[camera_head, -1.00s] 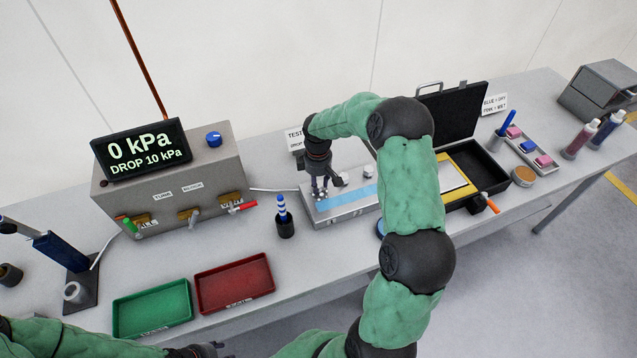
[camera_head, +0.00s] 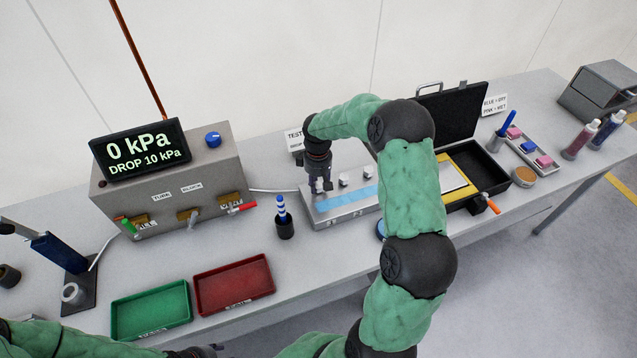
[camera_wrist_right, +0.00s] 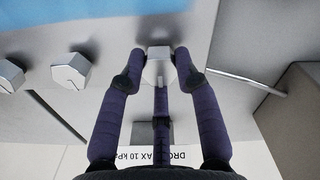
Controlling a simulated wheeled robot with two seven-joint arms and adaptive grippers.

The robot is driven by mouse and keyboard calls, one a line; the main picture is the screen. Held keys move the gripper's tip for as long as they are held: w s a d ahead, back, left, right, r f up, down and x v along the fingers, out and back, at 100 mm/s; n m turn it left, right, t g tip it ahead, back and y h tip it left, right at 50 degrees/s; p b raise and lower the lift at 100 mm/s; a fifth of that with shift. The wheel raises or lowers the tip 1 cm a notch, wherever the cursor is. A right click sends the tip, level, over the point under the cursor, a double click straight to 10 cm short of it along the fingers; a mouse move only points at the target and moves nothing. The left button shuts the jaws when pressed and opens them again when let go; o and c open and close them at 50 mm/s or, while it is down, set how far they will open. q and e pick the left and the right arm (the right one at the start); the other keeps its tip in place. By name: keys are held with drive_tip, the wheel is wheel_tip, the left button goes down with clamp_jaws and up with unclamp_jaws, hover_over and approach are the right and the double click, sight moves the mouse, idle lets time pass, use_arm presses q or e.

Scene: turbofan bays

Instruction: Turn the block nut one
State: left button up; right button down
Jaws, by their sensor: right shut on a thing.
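The grey metal block (camera_head: 345,211) with a blue strip lies on the bench in the middle of the head view. My right gripper (camera_head: 321,190) points down at the block's left end. In the right wrist view, my right gripper (camera_wrist_right: 157,55) is shut on a silver faceted nut (camera_wrist_right: 158,72), with a finger on either side. Two more nuts on the block, a near one (camera_wrist_right: 70,71) and a farther one (camera_wrist_right: 10,76), stand apart from the fingers. My left gripper (camera_head: 208,352) is partly in view at the bottom edge; its jaw opening is unclear.
A grey test box (camera_head: 170,178) reading 0 kPa stands left. A green tray (camera_head: 150,310), a red tray (camera_head: 233,285) and a dark cup (camera_head: 285,228) with a striped tool lie in front. An open black case (camera_head: 485,160) stands right of my right arm.

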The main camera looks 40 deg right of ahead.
drive_tip(key=shift+w+a, duration=0.15)
drive_tip(key=c, duration=1.1)
unclamp_jaws()
drive_tip(key=shift+c, duration=0.2)
drive_tip(key=shift+o, duration=1.2)
drive_tip(key=shift+w+f, duration=0.1)
drive_tip(key=shift+w, duration=0.05)
drive_tip(key=shift+r, duration=0.2)
wheel_tip(320, 180, up, 12)
drive_tip(key=shift+f, duration=0.15)
